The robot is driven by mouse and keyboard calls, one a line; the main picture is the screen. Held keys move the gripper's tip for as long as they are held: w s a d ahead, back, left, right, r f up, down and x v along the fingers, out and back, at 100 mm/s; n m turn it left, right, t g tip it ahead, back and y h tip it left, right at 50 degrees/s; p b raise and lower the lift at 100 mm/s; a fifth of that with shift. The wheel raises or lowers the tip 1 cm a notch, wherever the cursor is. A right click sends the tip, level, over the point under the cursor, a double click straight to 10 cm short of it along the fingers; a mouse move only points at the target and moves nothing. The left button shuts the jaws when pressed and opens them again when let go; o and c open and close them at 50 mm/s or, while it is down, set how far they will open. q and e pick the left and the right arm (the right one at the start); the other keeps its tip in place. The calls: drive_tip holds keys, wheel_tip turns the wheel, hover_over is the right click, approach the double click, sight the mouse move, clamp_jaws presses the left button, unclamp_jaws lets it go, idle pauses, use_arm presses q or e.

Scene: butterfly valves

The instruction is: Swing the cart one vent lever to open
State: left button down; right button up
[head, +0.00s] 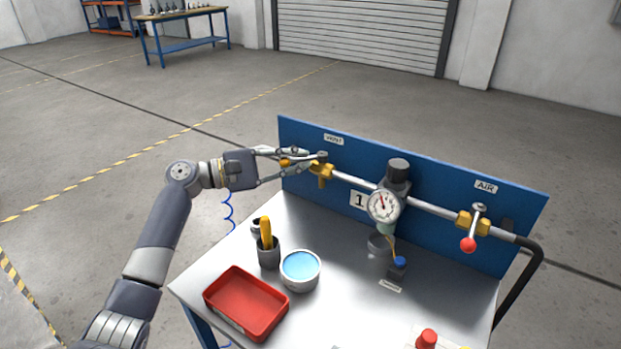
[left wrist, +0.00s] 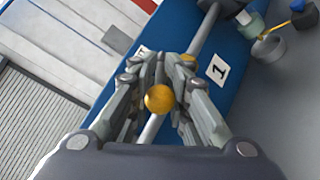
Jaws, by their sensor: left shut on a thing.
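The cart (head: 330,290) has a blue back panel (head: 430,182) with a "1" plate, also in the left wrist view (left wrist: 217,71). A pipe runs along the panel. The vent valve (head: 321,171) is a brass body at the pipe's left end, under the vent label (head: 334,139). My left gripper (head: 318,156) is at this valve, its fingers on the vent lever. In the left wrist view the fingers (left wrist: 162,75) close on either side of the lever's yellow knob (left wrist: 159,98). The fingers hide most of the lever, so its angle is hard to tell. My right gripper is not in view.
A gauge (head: 383,206) sits mid-pipe. The air valve (head: 472,222) with a red-knobbed lever (head: 468,244) is at the right. A red tray (head: 245,303), a blue-filled bowl (head: 300,270) and a dark cup (head: 268,254) stand on the cart top. Floor left of the cart is clear.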

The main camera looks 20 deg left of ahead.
use_arm(q)
drive_tip(key=shift+w+a+f+m+g+h+b, duration=0.1)
drive_tip(key=shift+w+m+g+h+b, duration=0.15)
drive_tip(key=shift+m+g+h+b, duration=0.45)
drive_tip(key=c, duration=1.7)
unclamp_jaws()
drive_tip(key=shift+a, duration=0.1)
drive_tip(key=v, duration=1.2)
drive_tip(key=shift+r, duration=0.3)
drive_tip(key=shift+c, duration=0.3)
